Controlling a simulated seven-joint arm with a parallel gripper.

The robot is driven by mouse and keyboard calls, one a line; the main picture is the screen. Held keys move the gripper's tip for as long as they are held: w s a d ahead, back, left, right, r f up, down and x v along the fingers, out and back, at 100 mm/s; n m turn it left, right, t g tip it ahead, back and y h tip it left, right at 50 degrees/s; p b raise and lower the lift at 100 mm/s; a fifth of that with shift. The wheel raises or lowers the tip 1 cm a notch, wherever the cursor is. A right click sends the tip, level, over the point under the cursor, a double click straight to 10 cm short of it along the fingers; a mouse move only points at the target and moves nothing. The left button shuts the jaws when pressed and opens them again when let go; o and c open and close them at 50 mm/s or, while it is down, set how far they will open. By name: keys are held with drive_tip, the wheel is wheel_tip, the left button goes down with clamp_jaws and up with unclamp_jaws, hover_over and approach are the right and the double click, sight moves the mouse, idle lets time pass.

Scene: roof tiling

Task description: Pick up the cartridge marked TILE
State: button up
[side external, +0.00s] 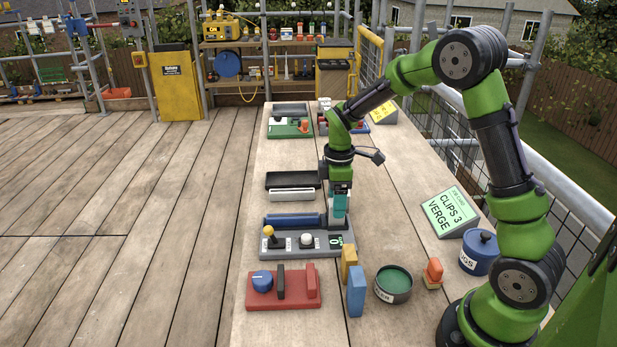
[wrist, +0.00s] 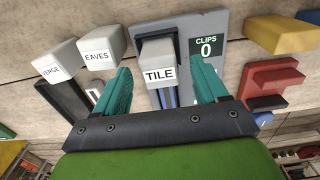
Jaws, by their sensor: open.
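The cartridge marked TILE (wrist: 159,60) shows its pale labelled end in the wrist view, with a blue body behind it. It sits in a grey unit (wrist: 207,15) with a display reading CLIPS 0 (wrist: 209,47). My gripper (wrist: 161,75) is open, its two teal fingers on either side of the TILE end, with visible gaps. Whether either finger touches it I cannot tell. In the side view, my gripper (side external: 339,215) points down at the right end of a long blue bar (side external: 292,220) on the grey unit (side external: 290,252); the gripper hides that end.
Cartridges marked EAVES (wrist: 97,54) and VERGE (wrist: 54,63) lie left of TILE in the wrist view. A red block unit (side external: 284,293), yellow block (side external: 349,262), blue block (side external: 356,290) and green-topped tin (side external: 393,284) stand nearby. A CLIPS 3 VERGE sign (side external: 450,211) stands right.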

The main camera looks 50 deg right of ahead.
drive_tip(key=shift+f, duration=0.85)
drive_tip(key=shift+c, duration=0.4)
drive_tip(key=c, duration=1)
